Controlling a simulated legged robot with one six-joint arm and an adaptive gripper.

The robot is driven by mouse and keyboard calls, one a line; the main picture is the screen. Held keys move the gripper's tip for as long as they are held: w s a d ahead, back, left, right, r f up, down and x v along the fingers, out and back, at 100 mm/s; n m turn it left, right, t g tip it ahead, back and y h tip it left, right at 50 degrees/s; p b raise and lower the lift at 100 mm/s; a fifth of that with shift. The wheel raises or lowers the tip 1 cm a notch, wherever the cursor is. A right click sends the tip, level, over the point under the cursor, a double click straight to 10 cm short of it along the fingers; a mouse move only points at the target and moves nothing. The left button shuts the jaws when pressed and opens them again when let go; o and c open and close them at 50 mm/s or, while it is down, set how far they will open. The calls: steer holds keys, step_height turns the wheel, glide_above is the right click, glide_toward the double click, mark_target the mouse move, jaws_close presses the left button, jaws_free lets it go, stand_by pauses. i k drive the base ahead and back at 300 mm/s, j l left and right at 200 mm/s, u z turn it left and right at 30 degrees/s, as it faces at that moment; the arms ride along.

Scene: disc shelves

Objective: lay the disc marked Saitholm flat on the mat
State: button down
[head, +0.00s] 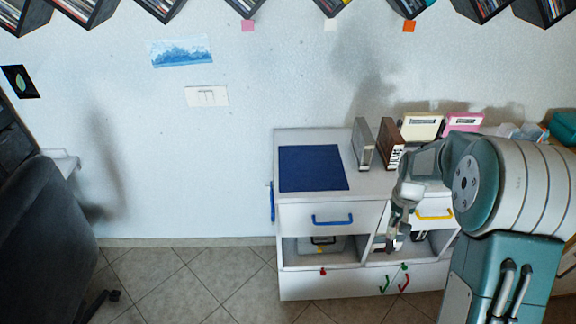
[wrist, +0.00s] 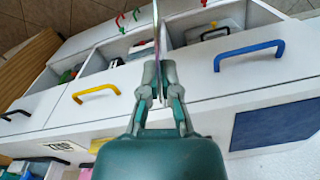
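The dark blue mat (head: 313,168) lies on the left part of the white cabinet's top; it also shows at the right of the wrist view (wrist: 277,125). My gripper (head: 393,226) points down in front of the cabinet, to the right of the mat and lower than it. In the wrist view my gripper (wrist: 158,88) is closed around a thin disc (wrist: 157,35), seen nearly edge-on. No marking on the disc can be read, so I cannot tell whether it is Saitholm.
The cabinet (head: 330,282) has a blue handle (head: 334,220), a yellow handle (head: 435,214) and open compartments below. Upright cases stand right of the mat, including a grey one (head: 362,144) and a brown one (head: 389,143). A dark chair (head: 45,240) stands at left. The floor between is clear.

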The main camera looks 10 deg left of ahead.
mark_target(314, 167)
steer(key=j, duration=0.7)
steer(key=k+j+z, duration=0.1)
steer(key=j, duration=0.55)
